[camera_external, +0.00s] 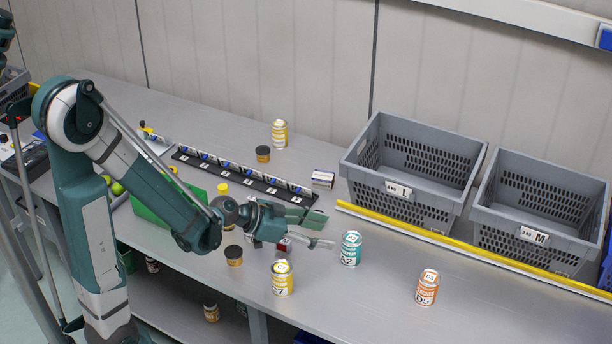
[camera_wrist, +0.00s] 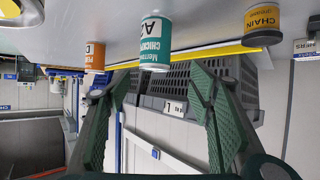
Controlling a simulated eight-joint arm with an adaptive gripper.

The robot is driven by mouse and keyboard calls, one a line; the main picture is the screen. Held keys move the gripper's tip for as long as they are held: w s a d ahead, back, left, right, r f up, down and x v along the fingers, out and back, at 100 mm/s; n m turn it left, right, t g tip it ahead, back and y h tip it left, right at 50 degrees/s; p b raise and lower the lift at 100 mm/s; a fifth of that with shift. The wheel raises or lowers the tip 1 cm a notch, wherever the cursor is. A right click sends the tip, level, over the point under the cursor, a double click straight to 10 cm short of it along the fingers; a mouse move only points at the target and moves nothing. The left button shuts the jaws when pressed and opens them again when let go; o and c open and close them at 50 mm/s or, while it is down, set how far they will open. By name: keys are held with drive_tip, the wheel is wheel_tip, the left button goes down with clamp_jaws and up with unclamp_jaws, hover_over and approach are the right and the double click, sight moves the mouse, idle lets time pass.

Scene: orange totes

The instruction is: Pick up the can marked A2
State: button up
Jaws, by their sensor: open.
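The teal can marked A2 (camera_external: 351,248) stands upright on the grey bench in the external view, just right of my gripper (camera_external: 322,229). My gripper is open and empty, its two fingers stretched toward the can and apart from it. In the wrist view, which looks upside down, the teal can (camera_wrist: 155,42) hangs at the top centre with its A2 mark readable. It lies beyond the gap between my green fingers (camera_wrist: 160,82).
A yellow can (camera_external: 283,278) stands in front of my gripper and an orange D5 can (camera_external: 427,287) to the right. Grey crates L (camera_external: 397,190) and M (camera_external: 532,235) stand behind a yellow rail (camera_external: 450,243). A dark strip holder (camera_external: 245,177) lies behind my gripper.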

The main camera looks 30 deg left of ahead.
sight(349, 238)
drive_tip(key=shift+w+d+f+m+h, duration=0.15)
drive_tip(key=shift+d+f+m+h, duration=0.1)
drive_tip(key=shift+d, duration=0.25)
drive_tip(key=shift+w+d+f+m+h, duration=0.15)
drive_tip(key=shift+d+h, duration=0.1)
drive_tip(key=shift+d, duration=0.2)
drive_tip(key=shift+x, duration=1.25)
drive_tip(key=shift+w+d+b, duration=0.1)
drive_tip(key=shift+w+b, duration=0.05)
drive_tip(key=shift+b, duration=0.15)
drive_tip(key=shift+b+x, duration=0.7)
drive_tip(key=shift+x, duration=1.75)
drive_tip(key=c, duration=1.2)
drive_tip(key=shift+r, duration=0.1)
